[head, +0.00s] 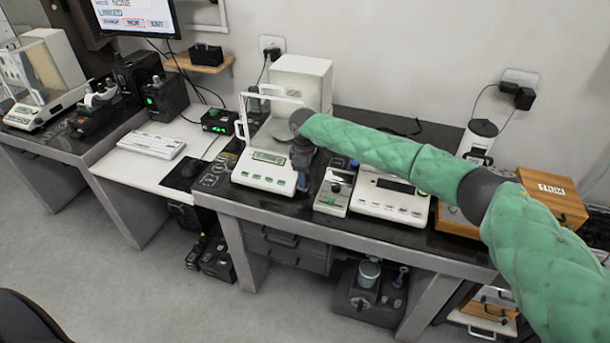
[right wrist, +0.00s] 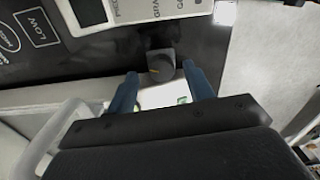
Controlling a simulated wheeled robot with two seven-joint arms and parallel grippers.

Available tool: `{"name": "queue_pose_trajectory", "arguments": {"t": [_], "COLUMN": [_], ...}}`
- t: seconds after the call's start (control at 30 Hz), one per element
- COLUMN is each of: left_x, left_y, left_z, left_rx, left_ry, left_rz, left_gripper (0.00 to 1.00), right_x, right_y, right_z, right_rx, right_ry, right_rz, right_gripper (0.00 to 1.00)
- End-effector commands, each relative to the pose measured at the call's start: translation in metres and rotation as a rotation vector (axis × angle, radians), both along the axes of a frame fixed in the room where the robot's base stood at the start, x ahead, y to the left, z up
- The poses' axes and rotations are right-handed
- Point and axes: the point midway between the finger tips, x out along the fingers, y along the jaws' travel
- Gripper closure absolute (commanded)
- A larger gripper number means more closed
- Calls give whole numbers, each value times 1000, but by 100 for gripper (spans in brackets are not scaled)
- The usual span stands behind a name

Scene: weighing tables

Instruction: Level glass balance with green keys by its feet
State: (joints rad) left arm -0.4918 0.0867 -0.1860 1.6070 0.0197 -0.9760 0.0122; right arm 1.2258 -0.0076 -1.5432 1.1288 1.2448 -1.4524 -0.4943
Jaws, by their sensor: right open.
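The glass balance (head: 265,172), white with a clear draft shield and green keys on its front, stands on the dark weighing table. My right gripper (head: 303,183) points down at its right front corner. In the right wrist view, the right gripper (right wrist: 162,85) has its two blue fingers apart. Contact cannot be told. A white corner of the balance with a bit of green shows between the fingers. The other feet are hidden or too small to tell. My left gripper is out of view.
A small grey control box (head: 335,192) stands close to the right of the gripper, with a wide white scale (head: 390,198) beyond it. A mouse (head: 192,167) and keyboard (head: 152,145) lie left on a lower desk.

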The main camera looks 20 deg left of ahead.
Motion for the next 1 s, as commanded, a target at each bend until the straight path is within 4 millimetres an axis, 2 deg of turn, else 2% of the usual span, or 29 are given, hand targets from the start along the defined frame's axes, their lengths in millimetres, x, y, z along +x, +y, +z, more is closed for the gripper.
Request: {"name": "queue_pose_trajectory", "arguments": {"t": [0.2,0.5,0.57,0.73,1.0], "left_x": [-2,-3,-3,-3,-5], "left_y": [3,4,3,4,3], "left_z": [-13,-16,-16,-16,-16], "left_rx": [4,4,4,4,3], "left_ry": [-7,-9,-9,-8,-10], "left_rz": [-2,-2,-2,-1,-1], "left_gripper": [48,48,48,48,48], "right_x": [-1,0,0,0,-1], "right_y": [0,0,0,0,1], "right_z": [-16,-18,-18,-18,-17], "right_rx": [0,1,1,1,4], "right_ry": [0,0,0,0,1], "right_rz": [1,1,1,1,-60], "right_gripper": [48,48,58,91,93]}}
